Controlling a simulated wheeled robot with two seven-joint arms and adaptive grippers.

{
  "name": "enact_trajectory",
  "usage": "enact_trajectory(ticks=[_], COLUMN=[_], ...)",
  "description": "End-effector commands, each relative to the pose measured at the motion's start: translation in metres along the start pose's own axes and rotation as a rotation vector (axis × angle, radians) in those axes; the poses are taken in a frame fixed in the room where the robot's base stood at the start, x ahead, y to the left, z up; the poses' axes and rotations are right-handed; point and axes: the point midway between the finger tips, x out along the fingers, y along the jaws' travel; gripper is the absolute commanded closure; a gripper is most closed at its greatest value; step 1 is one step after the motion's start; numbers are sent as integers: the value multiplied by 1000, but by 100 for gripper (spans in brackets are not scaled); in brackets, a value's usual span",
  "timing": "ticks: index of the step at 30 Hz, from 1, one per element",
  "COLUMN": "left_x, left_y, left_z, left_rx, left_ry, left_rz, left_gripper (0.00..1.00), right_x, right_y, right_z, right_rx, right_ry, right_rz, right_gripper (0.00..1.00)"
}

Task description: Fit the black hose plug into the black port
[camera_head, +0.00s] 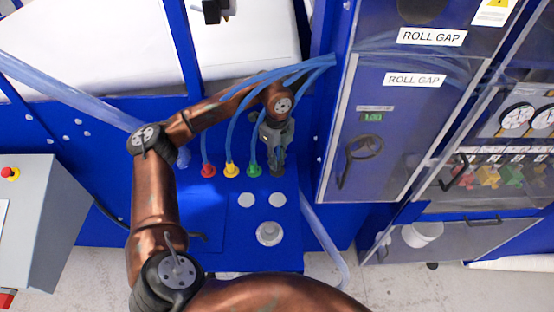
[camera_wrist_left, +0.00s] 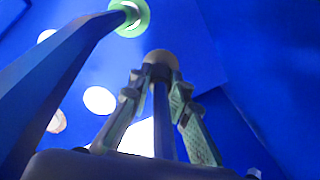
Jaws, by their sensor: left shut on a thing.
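My left gripper (camera_head: 277,160) points down over the blue panel at the right end of the plug row. Its fingers are shut around the black hose plug (camera_head: 277,171). In the left wrist view, the plug's dark round end (camera_wrist_left: 161,60) shows between the fingertips of my left gripper (camera_wrist_left: 155,78), with its blue hose (camera_wrist_left: 163,120) running back between the fingers. The black port is hidden under the plug and fingers, and I cannot tell whether the plug is seated. My right gripper is not in view.
Red (camera_head: 208,170), yellow (camera_head: 231,171) and green (camera_head: 254,170) plugs with blue hoses stand in a row left of the gripper. White discs (camera_head: 247,200) lie in front. A blue-framed cabinet (camera_head: 376,130) rises close on the right.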

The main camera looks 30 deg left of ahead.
Motion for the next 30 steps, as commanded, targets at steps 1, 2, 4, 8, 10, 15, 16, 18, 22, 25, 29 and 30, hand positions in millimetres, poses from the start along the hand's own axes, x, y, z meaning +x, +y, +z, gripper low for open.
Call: enact_trajectory(ticks=[1, 2, 4, 8, 10, 15, 16, 18, 22, 25, 29, 30], left_x=[2, 3, 5, 9, 11, 11, 10, 10, 10, 10, 9, 7], left_y=[0, 0, 0, 0, 0, 0, 0, 0, 0, 0, 0, 0], left_z=[0, 0, 0, 0, 0, 0, 0, 0, 0, 0, 0, 0], left_rx=[0, 0, 0, 0, 0, 0, 0, 0, 0, 0, 0, 0], left_ry=[0, 0, 0, 0, 0, 0, 0, 0, 0, 0, 0, 0], left_rz=[0, 0, 0, 0, 0, -1, -1, -1, 0, 0, 0, -1], left_gripper=[100, 100, 100, 100, 100, 74, 72, 67, 62, 62, 62, 62], right_x=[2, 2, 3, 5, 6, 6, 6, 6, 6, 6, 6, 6], right_y=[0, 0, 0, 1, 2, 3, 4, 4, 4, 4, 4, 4], right_z=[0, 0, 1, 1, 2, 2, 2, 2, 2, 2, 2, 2], right_rx=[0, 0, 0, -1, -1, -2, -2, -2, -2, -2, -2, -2], right_ry=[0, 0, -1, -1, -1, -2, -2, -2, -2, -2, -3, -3], right_rz=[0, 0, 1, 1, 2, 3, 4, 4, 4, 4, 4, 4], right_gripper=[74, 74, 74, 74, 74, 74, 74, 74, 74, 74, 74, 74])
